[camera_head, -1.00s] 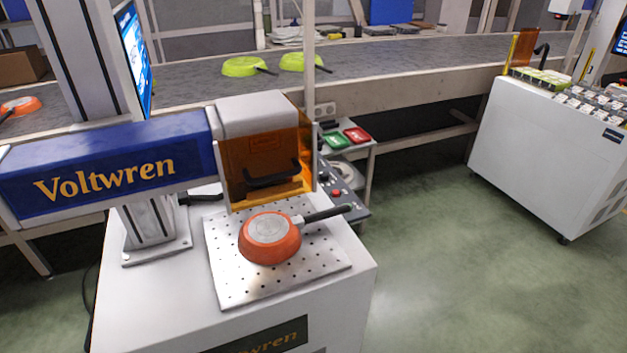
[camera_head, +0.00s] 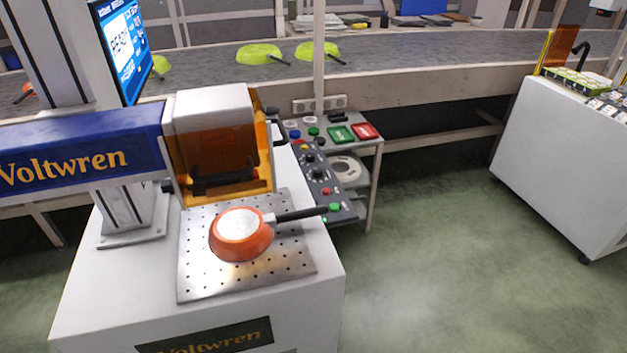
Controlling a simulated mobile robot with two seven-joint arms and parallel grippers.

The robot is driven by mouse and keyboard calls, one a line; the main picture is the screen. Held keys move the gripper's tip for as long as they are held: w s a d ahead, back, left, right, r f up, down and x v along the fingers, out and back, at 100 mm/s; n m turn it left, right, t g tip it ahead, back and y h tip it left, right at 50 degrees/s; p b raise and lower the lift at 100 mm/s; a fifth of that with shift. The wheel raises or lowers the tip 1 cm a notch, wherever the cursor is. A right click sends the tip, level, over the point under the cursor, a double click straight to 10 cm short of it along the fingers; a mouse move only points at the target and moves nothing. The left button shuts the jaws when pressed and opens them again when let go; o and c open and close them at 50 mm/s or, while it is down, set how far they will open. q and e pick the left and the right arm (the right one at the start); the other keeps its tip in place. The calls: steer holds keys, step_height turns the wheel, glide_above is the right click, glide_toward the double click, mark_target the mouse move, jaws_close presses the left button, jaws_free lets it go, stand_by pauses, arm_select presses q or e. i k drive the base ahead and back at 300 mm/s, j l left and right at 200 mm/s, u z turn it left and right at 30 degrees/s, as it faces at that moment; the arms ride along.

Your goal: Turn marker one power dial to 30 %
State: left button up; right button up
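The laser marker (camera_head: 80,157) with "Voltwren" lettering stands at the left. Its control panel (camera_head: 318,172), with several dark dials and coloured buttons, is at the machine's right side. A dark dial (camera_head: 318,173) shows on the panel; I cannot read its scale or tell which dial sets power. Neither of my grippers is in view.
A side table (camera_head: 362,145) with green and red trays stands behind the panel. A conveyor (camera_head: 400,60) carrying lime-green pans (camera_head: 259,54) runs across the back. Another white machine (camera_head: 550,160) stands at the right. The green floor (camera_head: 430,270) between the machines is clear.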

mark_target(317, 171)
steer(key=i+l+u, duration=0.1)
steer(key=l, duration=0.7)
steer(key=l+u, duration=0.1)
steer(key=l, duration=0.65)
steer(key=i+l+u, duration=0.1)
steer(key=l, duration=0.3)
steer(key=i+l+u, duration=0.1)
steer(key=l, duration=0.3)
steer(key=i+l+u, duration=0.1)
steer(key=l, duration=0.25)
steer(key=i+l+u, duration=0.1)
steer(key=l, duration=0.25)
steer(key=i+l+u, duration=0.35)
steer(key=i+l, duration=0.3)
steer(key=i+j+u, duration=0.1)
steer(key=i+u, duration=0.15)
steer(key=i, duration=0.8)
